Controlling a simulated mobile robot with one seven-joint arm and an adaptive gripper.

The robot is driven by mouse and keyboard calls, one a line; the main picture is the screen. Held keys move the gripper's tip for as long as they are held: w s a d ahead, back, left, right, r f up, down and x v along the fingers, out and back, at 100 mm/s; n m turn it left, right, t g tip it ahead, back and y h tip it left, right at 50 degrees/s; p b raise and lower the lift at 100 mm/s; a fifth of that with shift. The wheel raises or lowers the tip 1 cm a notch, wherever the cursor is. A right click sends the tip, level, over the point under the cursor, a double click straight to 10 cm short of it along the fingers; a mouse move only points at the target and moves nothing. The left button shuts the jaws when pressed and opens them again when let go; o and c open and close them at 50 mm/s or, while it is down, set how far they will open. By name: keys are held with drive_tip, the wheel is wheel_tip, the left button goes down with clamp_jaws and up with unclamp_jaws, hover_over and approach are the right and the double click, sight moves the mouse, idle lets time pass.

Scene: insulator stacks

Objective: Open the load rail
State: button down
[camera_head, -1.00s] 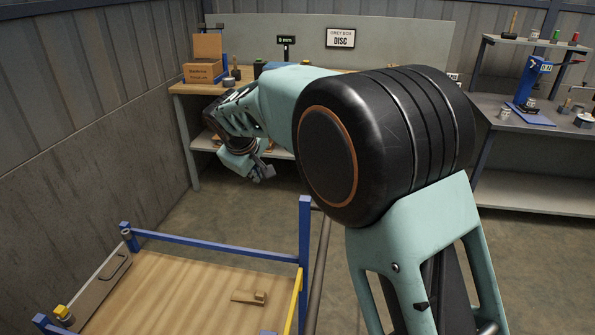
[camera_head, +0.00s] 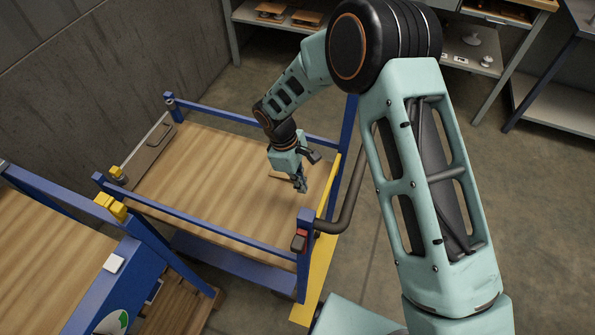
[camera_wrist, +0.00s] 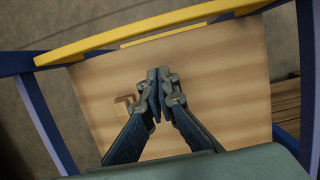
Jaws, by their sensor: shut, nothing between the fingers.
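A blue-framed cart with a wooden deck (camera_head: 205,185) stands in the middle of the head view. A yellow rail (camera_head: 329,188) runs along its right side between blue posts; it crosses the top of the wrist view (camera_wrist: 150,34). I take this for the load rail, and it looks raised along the deck edge. A red and black latch-like piece (camera_head: 299,240) sits on the near right post. My gripper (camera_head: 301,187) is shut and empty above the deck, inside the yellow rail and apart from it. Its closed fingers (camera_wrist: 158,75) show in the wrist view.
A small wooden piece (camera_head: 281,175) lies on the deck by my gripper. A grey panel with a handle (camera_head: 150,146) closes the left end, with a yellow catch (camera_head: 117,174). Another wooden-topped blue unit (camera_head: 45,255) stands at left. Floor right of the cart is open.

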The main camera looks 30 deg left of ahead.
sight(324, 196)
drive_tip(key=shift+w+d+f+p, duration=0.15)
drive_tip(key=shift+d+p, duration=0.05)
drive_tip(key=shift+d, duration=0.85)
drive_tip(key=shift+w+d+f+p, duration=0.1)
drive_tip(key=shift+d+p, duration=0.1)
drive_tip(key=shift+d, duration=0.8)
drive_tip(key=shift+d, duration=0.1)
drive_tip(key=shift+w+d+b, duration=0.15)
drive_tip(key=shift+d+b, duration=0.3)
drive_tip(key=shift+d, duration=0.55)
drive_tip(key=d+f+b, duration=0.2)
drive_tip(key=d+b, duration=0.2)
drive_tip(key=d, duration=0.4)
drive_tip(key=shift+w+f, duration=0.2)
drive_tip(key=shift+w, duration=0.2)
drive_tip(key=shift+a, duration=0.1)
